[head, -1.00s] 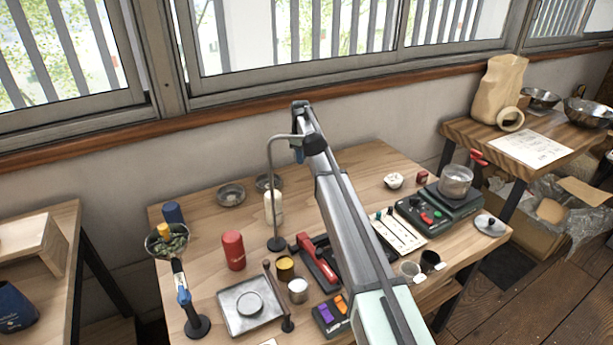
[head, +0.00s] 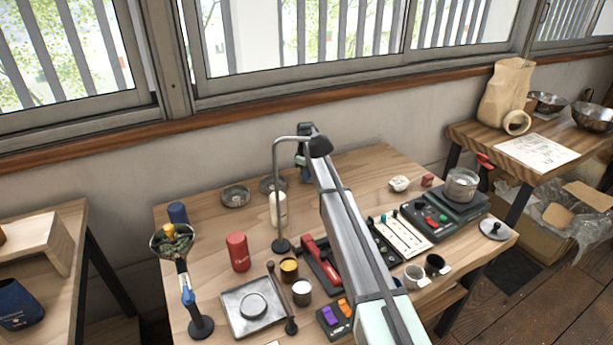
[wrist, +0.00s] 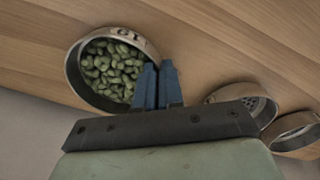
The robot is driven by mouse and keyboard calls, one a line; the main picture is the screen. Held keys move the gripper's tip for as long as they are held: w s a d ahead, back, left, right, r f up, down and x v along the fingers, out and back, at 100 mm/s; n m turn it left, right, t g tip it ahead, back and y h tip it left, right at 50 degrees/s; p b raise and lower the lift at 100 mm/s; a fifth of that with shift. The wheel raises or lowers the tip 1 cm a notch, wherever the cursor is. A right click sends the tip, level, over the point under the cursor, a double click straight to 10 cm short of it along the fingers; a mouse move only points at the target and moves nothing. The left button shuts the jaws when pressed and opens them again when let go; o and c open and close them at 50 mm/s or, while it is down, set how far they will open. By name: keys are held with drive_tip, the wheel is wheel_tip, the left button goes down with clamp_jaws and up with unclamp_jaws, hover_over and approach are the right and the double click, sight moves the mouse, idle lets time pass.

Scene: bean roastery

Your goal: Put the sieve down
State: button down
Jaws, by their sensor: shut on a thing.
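A round sieve (wrist: 73,74) with a pale rim and a number on its wall holds green beans in the wrist view. My gripper (wrist: 159,66) has its blue fingers shut on the wall of this sieve, one finger inside the rim and one outside. The sieve is over the wooden table; I cannot tell if its base touches the wood. A second sieve (wrist: 262,107) with a perforated bottom and another round one (wrist: 292,126) stand to the right in the wrist view.
The wall is close at the lower left of the wrist view. In the head view a bottle (head: 278,208) under a bent stand, a red canister (head: 238,252) and a white bowl (head: 399,184) stand on the table (head: 345,165).

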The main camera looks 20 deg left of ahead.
drive_tip(key=c, duration=1.3)
unclamp_jaws()
drive_tip(key=shift+o, duration=0.2)
drive_tip(key=shift+r, duration=0.1)
drive_tip(key=shift+r, duration=3.7)
